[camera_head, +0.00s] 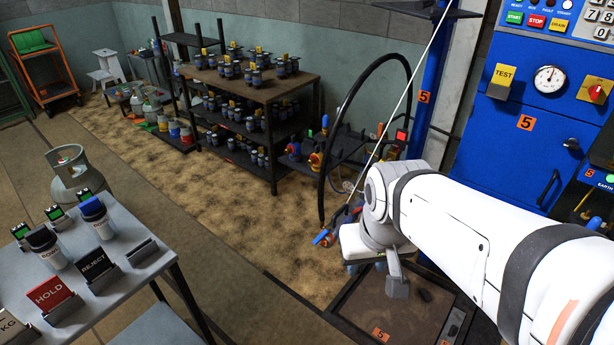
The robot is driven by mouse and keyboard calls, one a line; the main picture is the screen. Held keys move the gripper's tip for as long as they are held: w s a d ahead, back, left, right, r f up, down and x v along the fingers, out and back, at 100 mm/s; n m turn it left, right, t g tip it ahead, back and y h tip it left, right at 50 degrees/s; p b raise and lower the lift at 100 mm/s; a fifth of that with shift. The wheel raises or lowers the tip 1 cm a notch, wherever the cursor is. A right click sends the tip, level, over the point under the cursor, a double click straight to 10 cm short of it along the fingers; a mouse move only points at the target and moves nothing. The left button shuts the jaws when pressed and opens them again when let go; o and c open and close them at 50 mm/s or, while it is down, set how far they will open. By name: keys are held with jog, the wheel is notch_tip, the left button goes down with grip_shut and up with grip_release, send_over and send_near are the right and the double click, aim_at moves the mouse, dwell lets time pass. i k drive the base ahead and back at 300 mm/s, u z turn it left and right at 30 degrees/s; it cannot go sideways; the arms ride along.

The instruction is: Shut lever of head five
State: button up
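The filling head of station five hangs near the picture's middle at the lower end of a black hose (322,170). A small blue lever (321,238) sticks out to the left at its foot, beside a small orange-red part. Whether the lever is open or shut is too small to tell. My white arm (455,220) reaches in from the right. Its wrist (377,205) is just right of the head in the picture. My gripper's fingers cannot be made out clearly; a grey block (397,287) shows below the wrist. Contact with the lever cannot be seen.
The station five scale platform (380,310) lies below the arm. A blue cabinet (535,125) with TEST plate and gauge stands right. A dark shelf rack (262,92) with valves stands behind. A grey table (140,225) with signs and a gas cylinder (75,175) are left. Sandy floor between is clear.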

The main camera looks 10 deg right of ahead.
aim_at(327, 230)
jog(key=u, duration=0.05)
jog(key=i, duration=1)
jog(key=z, duration=0.95)
jog(key=k, duration=1.6)
jog(key=u, duration=0.4)
jog(key=i, duration=1.3)
jog(key=z, duration=0.05)
